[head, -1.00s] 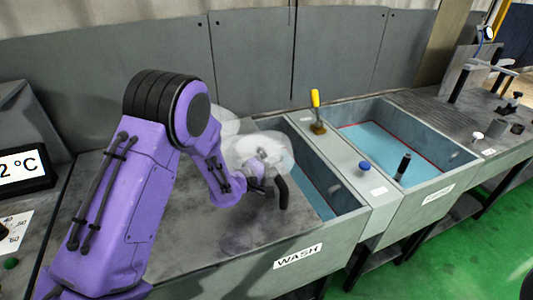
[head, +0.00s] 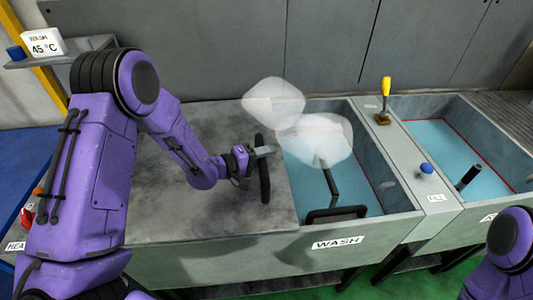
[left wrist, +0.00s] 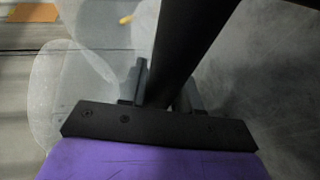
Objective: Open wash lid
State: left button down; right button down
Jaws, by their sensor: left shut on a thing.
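The wash lid (head: 205,190) is a flat grey sheet over the left part of the wash tank (head: 385,225). Its upright black handle (head: 263,180) stands near its right edge. My left gripper (head: 260,152) is shut on the upper part of this handle. In the left wrist view the black handle bar (left wrist: 190,45) passes between the fingers of the left gripper (left wrist: 163,90). Right of the lid the tank is open and shows a blue inside (head: 300,185). Part of my right arm shows at the lower right, but its gripper is out of view.
White vapour (head: 315,138) hangs over the opening. A black rod (head: 329,180) and a black bar (head: 335,213) show at the tank. To the right are a yellow-handled lever (head: 385,88), a blue knob (head: 426,168) and a second open tank (head: 450,135). A grey wall stands behind.

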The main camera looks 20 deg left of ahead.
pick_arm(q)
jog(key=shift+a, duration=0.1)
jog(key=c, duration=0.9)
grip_release()
jog(key=shift+a, duration=0.1)
jog(key=shift+s+a, duration=0.2)
jog(key=shift+s, duration=0.1)
jog(key=b+v, duration=0.2)
jog(key=v, duration=0.7)
jog(key=shift+s+a+r, duration=0.15)
jog(key=shift+s+a, duration=0.1)
jog(key=shift+s, duration=0.05)
